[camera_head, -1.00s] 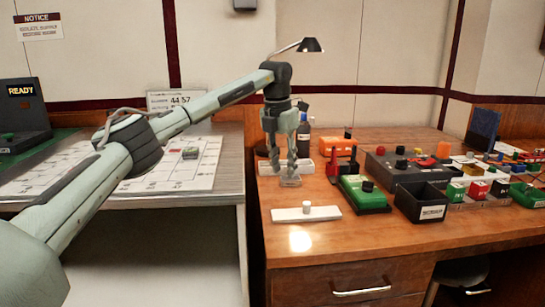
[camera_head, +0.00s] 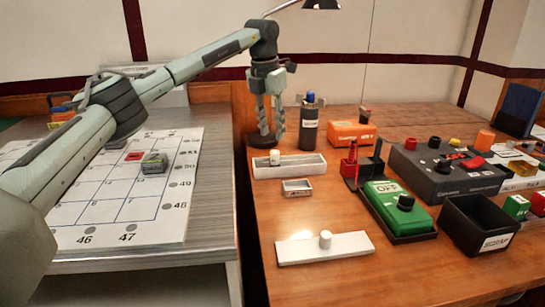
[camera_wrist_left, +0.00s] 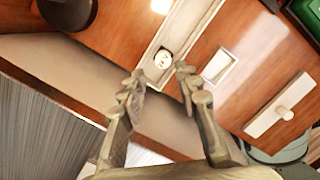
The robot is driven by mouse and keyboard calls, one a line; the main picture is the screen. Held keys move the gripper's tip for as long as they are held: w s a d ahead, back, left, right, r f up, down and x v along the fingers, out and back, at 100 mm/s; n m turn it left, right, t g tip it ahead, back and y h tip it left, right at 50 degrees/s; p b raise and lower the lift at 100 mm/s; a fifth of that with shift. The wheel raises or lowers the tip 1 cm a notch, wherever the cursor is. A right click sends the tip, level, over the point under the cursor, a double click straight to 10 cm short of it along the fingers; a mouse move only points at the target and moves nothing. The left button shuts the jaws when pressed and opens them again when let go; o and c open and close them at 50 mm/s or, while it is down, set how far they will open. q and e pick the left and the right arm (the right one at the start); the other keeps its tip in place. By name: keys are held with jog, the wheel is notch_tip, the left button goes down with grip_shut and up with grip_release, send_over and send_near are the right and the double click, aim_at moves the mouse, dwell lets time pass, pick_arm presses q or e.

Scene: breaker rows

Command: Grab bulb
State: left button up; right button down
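A small white round piece (camera_head: 275,157), which looks like the bulb, stands at the left end of a long pale tray (camera_head: 305,168) on the wooden desk. In the left wrist view the white round piece (camera_wrist_left: 163,59) lies just beyond and between my fingertips. My left gripper (camera_head: 271,138) points down, just behind and above the tray's left end in the head view. In the left wrist view my left gripper (camera_wrist_left: 160,72) has its fingers apart with nothing between them. I cannot tell the exact height gap. My right gripper is not in view.
A small open tray (camera_head: 297,187) and a white plate with a knob (camera_head: 325,251) lie in front. A dark bottle (camera_head: 309,125) and the lamp's round base (camera_head: 261,141) stand close by. A green box marked OFF (camera_head: 400,210) is at right.

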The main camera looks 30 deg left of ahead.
aim_at(274, 152)
pick_arm(q)
jog(key=f, duration=0.7)
jog(key=shift+w+d+f+p, duration=0.25)
jog(key=shift+d+f+p, duration=0.05)
jog(key=shift+c, duration=0.5)
grip_shut()
